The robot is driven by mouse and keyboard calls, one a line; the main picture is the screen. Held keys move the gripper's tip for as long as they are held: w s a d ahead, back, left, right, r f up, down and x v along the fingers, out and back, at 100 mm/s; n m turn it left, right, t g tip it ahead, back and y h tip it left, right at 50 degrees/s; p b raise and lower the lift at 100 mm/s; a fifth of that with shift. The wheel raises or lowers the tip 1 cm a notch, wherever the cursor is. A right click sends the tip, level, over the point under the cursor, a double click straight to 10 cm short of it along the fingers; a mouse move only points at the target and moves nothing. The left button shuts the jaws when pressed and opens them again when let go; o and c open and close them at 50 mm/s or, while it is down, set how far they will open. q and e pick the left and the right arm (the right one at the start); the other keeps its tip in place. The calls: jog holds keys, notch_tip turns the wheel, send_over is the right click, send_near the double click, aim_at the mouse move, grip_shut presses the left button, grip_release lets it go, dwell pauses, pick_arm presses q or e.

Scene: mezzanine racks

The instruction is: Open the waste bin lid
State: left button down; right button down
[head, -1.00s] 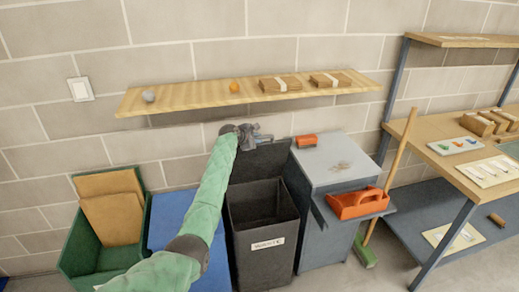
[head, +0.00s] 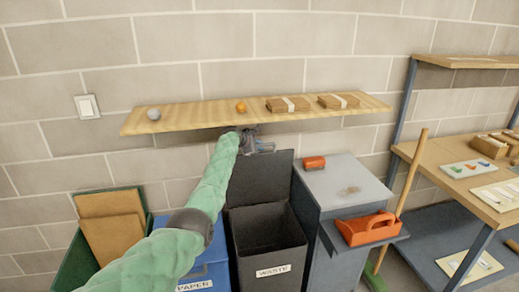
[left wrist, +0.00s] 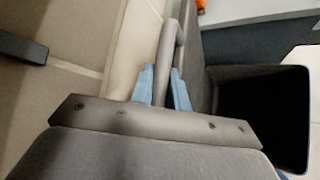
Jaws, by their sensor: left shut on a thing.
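The dark grey waste bin (head: 266,245), labelled WASTE, stands against the wall with its mouth uncovered. Its lid (head: 258,180) is raised, standing roughly upright behind the mouth. My left gripper (head: 264,147) is at the lid's top edge, below the shelf. In the left wrist view, the blue fingers (left wrist: 166,90) are shut on the grey bar handle (left wrist: 171,60) of the lid. The bin's open mouth (left wrist: 262,108) shows to the right there. My right gripper is not in view.
A wooden shelf (head: 210,115) with small items runs just above my left gripper. A blue paper bin (head: 208,270) stands to the left, partly behind my arm. A grey cabinet (head: 345,180) with an orange tray (head: 367,229) stands close on the right.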

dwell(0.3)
pick_arm(q)
jog(key=c, duration=1.4)
grip_release()
jog(key=shift+o, duration=0.2)
